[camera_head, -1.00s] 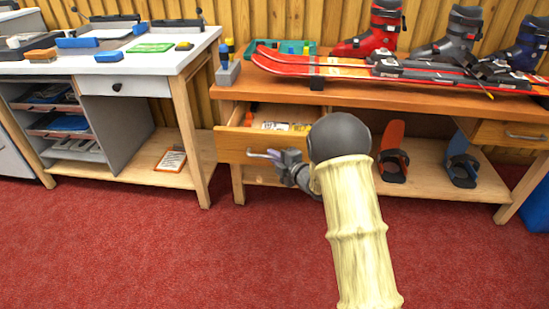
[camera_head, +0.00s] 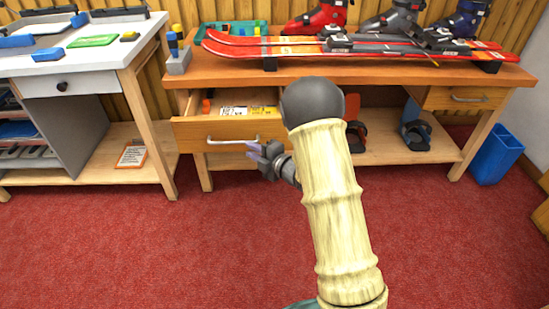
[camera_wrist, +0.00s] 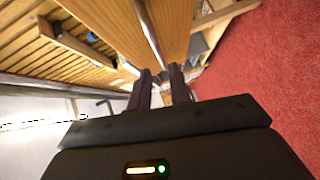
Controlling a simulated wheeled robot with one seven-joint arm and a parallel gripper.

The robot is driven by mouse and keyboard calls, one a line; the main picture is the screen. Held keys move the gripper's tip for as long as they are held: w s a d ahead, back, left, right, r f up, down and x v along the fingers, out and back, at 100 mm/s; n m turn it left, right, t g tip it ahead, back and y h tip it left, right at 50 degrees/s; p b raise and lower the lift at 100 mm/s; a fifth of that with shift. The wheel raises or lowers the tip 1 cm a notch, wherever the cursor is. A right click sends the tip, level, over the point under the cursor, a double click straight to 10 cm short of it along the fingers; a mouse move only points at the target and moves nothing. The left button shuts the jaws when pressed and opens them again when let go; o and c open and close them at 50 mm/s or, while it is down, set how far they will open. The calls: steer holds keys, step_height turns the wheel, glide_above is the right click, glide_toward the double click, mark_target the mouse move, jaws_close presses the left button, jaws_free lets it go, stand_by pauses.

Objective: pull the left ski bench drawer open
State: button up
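The left ski bench drawer (camera_head: 222,130) stands pulled out of the ski bench (camera_head: 345,72), and its inside shows with an orange item and yellow and white packets. Its metal bar handle (camera_head: 233,142) is on the wooden front. My gripper (camera_head: 257,151) is just below and right of the handle's right end, with its fingers apart and nothing between them. In the wrist view the fingers (camera_wrist: 161,92) show a gap, and the handle (camera_wrist: 150,35) runs ahead of them, seemingly clear of them. My arm hides the drawer's right end.
Skis (camera_head: 340,48) and boots stand on the bench top. A closed right drawer (camera_head: 463,98) is at the bench's other end. A white-topped bench (camera_head: 95,62) stands left, and a blue bin (camera_head: 495,155) right. The red carpet in front is clear.

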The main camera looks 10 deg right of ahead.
steer(key=p+v, duration=0.1)
steer(key=v, duration=0.8)
